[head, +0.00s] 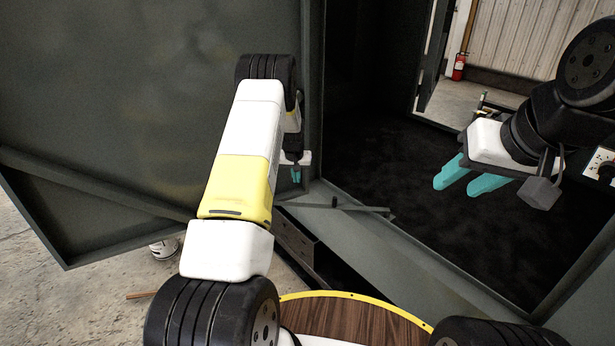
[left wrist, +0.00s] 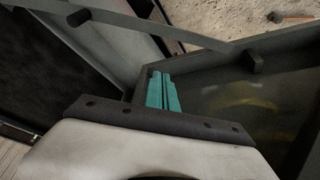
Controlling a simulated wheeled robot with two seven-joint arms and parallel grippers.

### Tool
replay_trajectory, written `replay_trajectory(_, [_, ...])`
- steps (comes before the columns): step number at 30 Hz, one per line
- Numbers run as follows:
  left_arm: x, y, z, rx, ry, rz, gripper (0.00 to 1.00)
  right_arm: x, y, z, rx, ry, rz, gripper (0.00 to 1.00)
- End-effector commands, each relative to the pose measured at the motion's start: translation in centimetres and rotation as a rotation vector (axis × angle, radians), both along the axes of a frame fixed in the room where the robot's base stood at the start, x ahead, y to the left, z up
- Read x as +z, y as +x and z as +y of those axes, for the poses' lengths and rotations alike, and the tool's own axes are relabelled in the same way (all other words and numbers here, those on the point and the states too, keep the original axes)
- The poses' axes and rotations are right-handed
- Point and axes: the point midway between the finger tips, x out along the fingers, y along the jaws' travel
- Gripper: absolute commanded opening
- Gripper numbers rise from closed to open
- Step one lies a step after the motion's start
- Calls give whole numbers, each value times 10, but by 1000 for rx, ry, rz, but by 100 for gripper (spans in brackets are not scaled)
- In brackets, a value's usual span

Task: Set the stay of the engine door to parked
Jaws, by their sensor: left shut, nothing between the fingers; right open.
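The engine door (head: 120,110) is a dark grey-green panel standing open at the left of the head view. Its stay (head: 365,208) is a thin grey bar running from near the door's lower edge across to the sill of the opening. A small dark peg (head: 334,201) stands by the bar. In the left wrist view the stay (left wrist: 160,30) crosses the top, with a dark block (left wrist: 252,61) near its right end. My left gripper (head: 296,175) is shut and empty beside the door, apart from the bar; its teal fingers (left wrist: 162,92) touch together. My right gripper (head: 468,180) is open and empty before the opening.
The sill (head: 420,265) of the enclosure runs below the dark open interior (head: 400,175). A white can (head: 163,248) stands on the floor below the door. A red extinguisher (head: 459,67) is far behind. The door panel is close to my left arm.

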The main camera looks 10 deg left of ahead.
Motion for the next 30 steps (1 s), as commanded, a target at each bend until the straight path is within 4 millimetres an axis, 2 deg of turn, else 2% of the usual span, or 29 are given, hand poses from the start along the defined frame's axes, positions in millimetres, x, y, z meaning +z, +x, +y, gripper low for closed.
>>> replay_trajectory(7, [-45,13,2,1,-1,4,0,0,0,0,0,0,0,43])
replay_trajectory(16, [-90,29,4,1,-1,3,0,0,0,0,0,0,0,43])
replay_trajectory(24, [-86,4,0,1,-1,2,0,0,0,0,0,0,0,43])
replay_trajectory(30, [-86,-8,-1,0,0,0,0,0,0,0,0,0,0,43])
